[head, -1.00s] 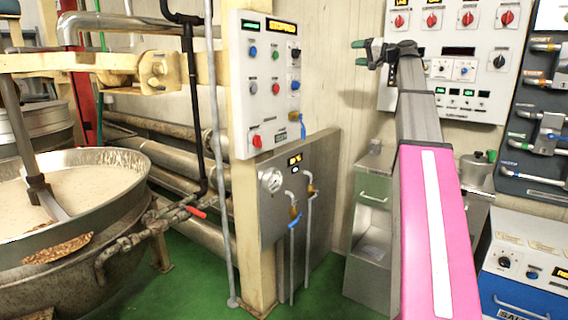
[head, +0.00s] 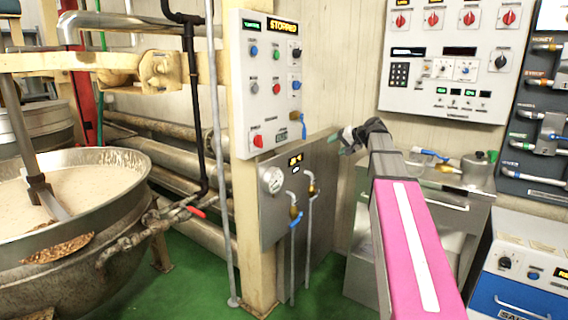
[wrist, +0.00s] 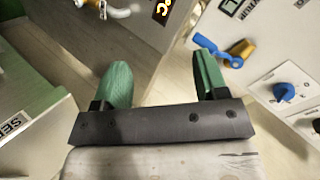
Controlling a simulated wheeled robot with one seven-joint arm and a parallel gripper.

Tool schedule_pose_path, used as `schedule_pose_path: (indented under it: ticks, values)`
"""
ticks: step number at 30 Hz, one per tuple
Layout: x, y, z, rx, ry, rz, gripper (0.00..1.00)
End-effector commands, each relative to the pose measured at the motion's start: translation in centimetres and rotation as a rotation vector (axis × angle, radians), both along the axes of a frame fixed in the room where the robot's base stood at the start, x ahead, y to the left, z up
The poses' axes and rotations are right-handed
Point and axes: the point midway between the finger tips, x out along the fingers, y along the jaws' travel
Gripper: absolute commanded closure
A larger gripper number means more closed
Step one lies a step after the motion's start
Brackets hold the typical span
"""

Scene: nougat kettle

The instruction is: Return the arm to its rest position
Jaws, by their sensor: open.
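My gripper (head: 345,139) is at the end of my pink and grey arm, in front of the cream wall, right of the control box on the post. In the wrist view its two green fingers (wrist: 155,82) stand wide apart with nothing between them. My arm reaches up from the bottom right of the head view and leans left. The gripper touches nothing that I can make out.
The control box (head: 268,95) reads "STOPPED". Below it is a grey panel (head: 295,215) with taps. A kettle (head: 120,170) of pale mix stands left. A wall panel (head: 443,75), a steel cabinet (head: 466,205) and a blue-fronted unit (head: 520,270) are right.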

Motion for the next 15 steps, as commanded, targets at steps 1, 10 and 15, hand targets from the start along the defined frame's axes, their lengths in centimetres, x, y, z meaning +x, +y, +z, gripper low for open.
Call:
schedule_pose_path:
  ticks: [1, 10, 15]
  values:
    - [-1.4, 0.7, -3.1, -0.032, 0.038, -0.001, 0.33]
    - [-7.9, 2.8, -18.0, -0.245, 0.231, 0.003, 0.33]
    - [-12.7, 3.6, -25.2, -0.374, 0.331, 0.017, 0.33]
